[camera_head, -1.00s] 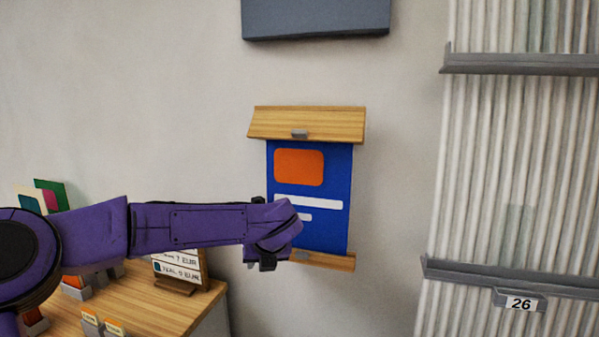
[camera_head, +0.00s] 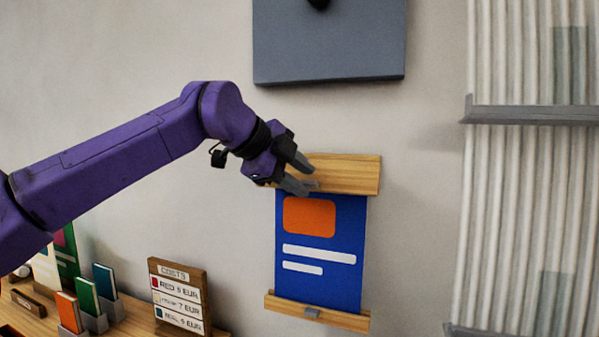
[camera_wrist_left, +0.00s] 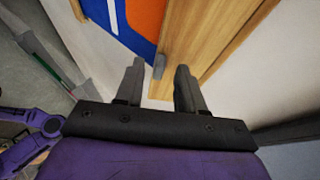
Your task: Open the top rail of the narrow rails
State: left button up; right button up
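The narrow rails are two wooden rails on the wall with a blue poster (camera_head: 335,262) between them. The top rail (camera_head: 350,174) has a small grey tab at its lower edge, partly hidden by my left gripper in the head view. My left gripper (camera_head: 306,177) is open at the left part of the top rail. In the left wrist view, the grey tab (camera_wrist_left: 158,66) shows between the open fingers (camera_wrist_left: 160,68), near their tips, and the wooden top rail (camera_wrist_left: 215,45) runs beyond them. Whether a finger touches the tab is unclear. The bottom rail (camera_head: 345,317) has its own grey tab. My right gripper is out of view.
A dark grey panel (camera_head: 330,50) is on the wall above the rails. To the right is ribbed pale material with grey ledges (camera_head: 535,114). A wooden table at lower left holds a cost sign (camera_head: 180,298) and several coloured cards in stands (camera_head: 105,281). The wall between is bare.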

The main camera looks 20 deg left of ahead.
pick_arm(q)
jog(key=shift+w+d+f, duration=0.1)
jog(key=shift+f, duration=0.05)
grip_shut()
jog(key=shift+r, duration=0.25)
jog(key=shift+r, duration=0.2)
